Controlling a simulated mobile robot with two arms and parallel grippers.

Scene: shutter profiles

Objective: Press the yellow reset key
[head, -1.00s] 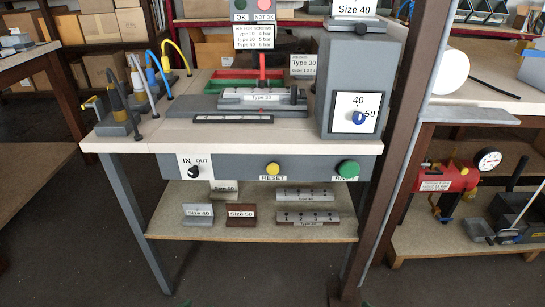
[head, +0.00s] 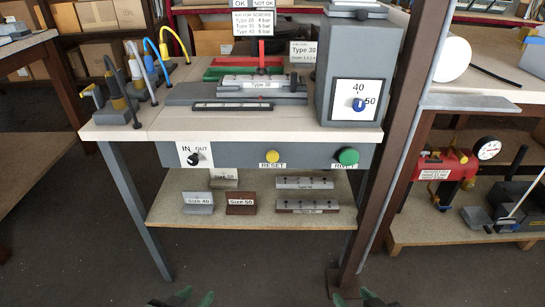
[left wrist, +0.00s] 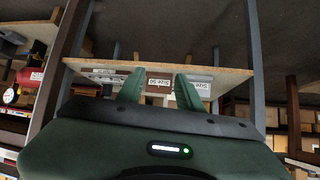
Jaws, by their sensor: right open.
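The yellow reset key (head: 272,157) is a round button on the grey front panel of the bench, above the label RESET. A green button (head: 347,156) is to its right and a black IN/OUT knob (head: 193,158) to its left. My left gripper (head: 183,299) shows at the bottom edge of the head view, well below and in front of the panel. In the left wrist view its two green fingers (left wrist: 161,88) stand apart with nothing between them. My right gripper (head: 378,299) barely shows at the bottom edge, open, away from the key.
A lower shelf (head: 165,212) under the panel holds labelled profile blocks (head: 241,204). A brown post (head: 391,150) stands right of the bench. A grey cabinet (head: 345,65) and a fixture (head: 252,88) are on top. The floor before the bench is clear.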

